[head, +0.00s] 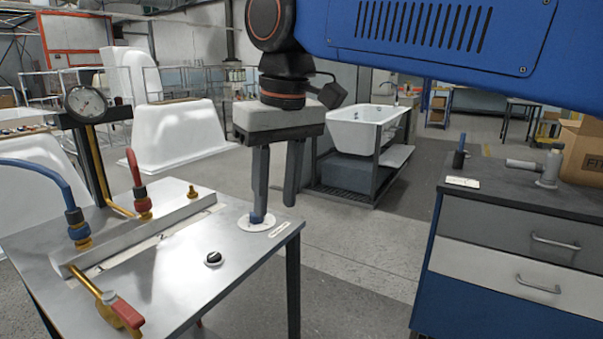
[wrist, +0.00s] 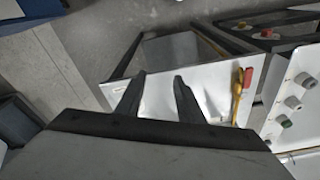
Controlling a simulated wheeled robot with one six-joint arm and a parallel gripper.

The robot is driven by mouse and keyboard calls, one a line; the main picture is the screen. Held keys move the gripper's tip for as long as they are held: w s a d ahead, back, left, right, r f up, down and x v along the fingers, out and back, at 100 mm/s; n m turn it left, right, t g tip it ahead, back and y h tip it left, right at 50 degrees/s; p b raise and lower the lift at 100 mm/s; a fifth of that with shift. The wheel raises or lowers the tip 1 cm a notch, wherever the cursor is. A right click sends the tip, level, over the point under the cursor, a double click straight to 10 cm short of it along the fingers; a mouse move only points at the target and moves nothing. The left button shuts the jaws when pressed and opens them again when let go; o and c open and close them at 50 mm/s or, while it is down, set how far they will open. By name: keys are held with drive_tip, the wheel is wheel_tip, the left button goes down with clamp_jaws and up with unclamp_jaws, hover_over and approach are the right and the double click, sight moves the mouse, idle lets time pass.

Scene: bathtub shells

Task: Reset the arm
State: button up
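My gripper (head: 274,208) hangs fingers-down over the right end of the metal bench (head: 165,285) in the head view. Its two grey fingers stand apart with nothing visible between them. In the wrist view my gripper (wrist: 158,77) also shows both fingers apart and empty, over a pale bench surface. My blue arm reaches in from the upper right.
The bench carries a pressure gauge (head: 86,103), a blue hose (head: 40,175), a red hose fitting (head: 138,185), a red-handled valve (head: 122,312) and a black knob (head: 213,258). A drawer cabinet (head: 510,250) stands right. Bathtub shells (head: 180,135) stand behind. Floor between bench and cabinet is clear.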

drive_tip(key=s+d+f+m+t, duration=0.1)
drive_tip(key=d+f+m, duration=0.1)
drive_tip(key=d+f, duration=0.55)
drive_tip(key=s+d+f+m+t, duration=0.15)
drive_tip(key=d+f, duration=0.25)
drive_tip(key=d, duration=0.6)
drive_tip(key=s+d+f+m, duration=0.1)
drive_tip(key=d+f+m, duration=0.1)
drive_tip(key=d+f, duration=0.55)
drive_tip(key=s+d+f+m+t+h, duration=0.1)
drive_tip(key=s+d+f+m, duration=0.1)
drive_tip(key=s+d+f, duration=0.3)
drive_tip(key=d+f, duration=0.3)
drive_tip(key=shift+f, duration=0.25)
